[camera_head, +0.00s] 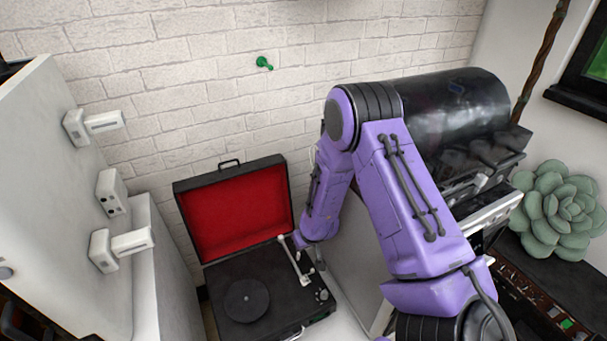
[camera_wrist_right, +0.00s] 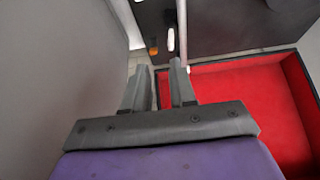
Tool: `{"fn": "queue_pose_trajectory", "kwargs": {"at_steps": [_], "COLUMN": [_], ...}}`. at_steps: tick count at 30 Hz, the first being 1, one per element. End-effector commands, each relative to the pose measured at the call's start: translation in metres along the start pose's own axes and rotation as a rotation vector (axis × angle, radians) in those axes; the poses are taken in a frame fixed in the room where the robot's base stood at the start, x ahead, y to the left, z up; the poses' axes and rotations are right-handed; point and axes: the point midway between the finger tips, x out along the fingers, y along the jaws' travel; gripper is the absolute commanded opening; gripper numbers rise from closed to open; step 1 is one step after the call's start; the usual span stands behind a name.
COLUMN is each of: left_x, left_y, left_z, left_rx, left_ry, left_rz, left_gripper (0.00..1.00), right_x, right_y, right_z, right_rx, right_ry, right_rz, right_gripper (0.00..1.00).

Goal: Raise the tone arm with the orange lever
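The record player (camera_head: 262,285) stands open, with a black deck and a red-lined lid (camera_head: 235,212). Its white tone arm (camera_head: 293,262) runs along the right side of the deck, beside the black record (camera_head: 246,300). In the right wrist view the white tone arm (camera_wrist_right: 182,30) passes beyond my fingers. The small orange lever (camera_wrist_right: 153,46) shows ahead of the fingertips, left of the tone arm and apart from the fingers. My right gripper (camera_wrist_right: 158,78) is open and empty, its two grey fingers apart. In the head view it is mostly hidden at the deck's right edge. My left gripper is not in view.
A white cabinet (camera_head: 60,190) with pale handles stands at the left. A black cylindrical machine (camera_head: 455,110) is behind my right arm. A green succulent (camera_head: 560,210) sits at the right. The red lid lies close beside my fingers in the wrist view.

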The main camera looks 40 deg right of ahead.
Motion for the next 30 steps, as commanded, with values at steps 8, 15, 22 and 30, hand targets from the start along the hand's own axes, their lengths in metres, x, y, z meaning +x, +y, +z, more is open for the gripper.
{"fn": "queue_pose_trajectory", "kwargs": {"at_steps": [8, 15, 22, 30], "left_x": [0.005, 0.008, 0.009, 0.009], "left_y": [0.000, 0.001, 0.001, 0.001], "left_z": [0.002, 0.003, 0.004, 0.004], "left_rx": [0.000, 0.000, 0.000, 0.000], "left_ry": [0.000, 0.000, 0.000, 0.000], "left_rz": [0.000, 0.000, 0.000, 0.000], "left_gripper": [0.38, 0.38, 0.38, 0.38], "right_x": [0.020, 0.074, 0.100, 0.101], "right_y": [0.011, 0.012, 0.011, 0.011], "right_z": [-0.015, -0.013, -0.014, -0.014], "right_rx": [-0.018, -0.017, -0.018, -0.018], "right_ry": [-0.022, -0.021, -0.019, -0.020], "right_rz": [-0.005, -0.004, -0.005, -0.005], "right_gripper": [0.26, 0.26, 0.26, 0.22]}}
